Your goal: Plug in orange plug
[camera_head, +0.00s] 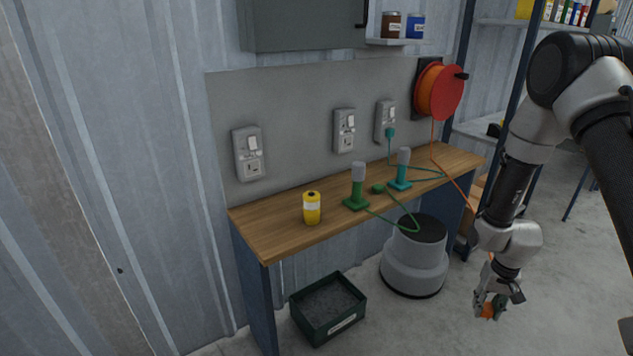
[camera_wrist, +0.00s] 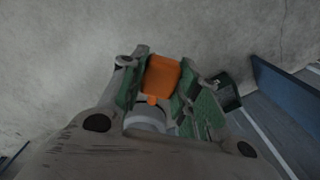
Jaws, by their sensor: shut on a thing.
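The orange plug (camera_wrist: 161,76) is between the green pads of my gripper (camera_wrist: 158,88) in the wrist view. In the head view, the plug (camera_head: 488,311) shows low at the right, held by my gripper (camera_head: 490,306) above the floor, in front of the bench. An orange cord (camera_head: 455,184) runs from the orange reel (camera_head: 439,91) on the wall down toward my gripper. Three wall sockets stand on the grey panel: left (camera_head: 248,153), middle (camera_head: 344,130) and right (camera_head: 386,120). A teal plug (camera_head: 389,133) sits in the right socket. The left and middle sockets show no plug.
The wooden bench (camera_head: 275,232) carries a yellow can (camera_head: 312,208), a green tool (camera_head: 357,188), a teal tool (camera_head: 401,170) and a green plug (camera_head: 378,188). A grey cylindrical machine (camera_head: 413,266) and a dark green bin (camera_head: 309,337) stand on the floor.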

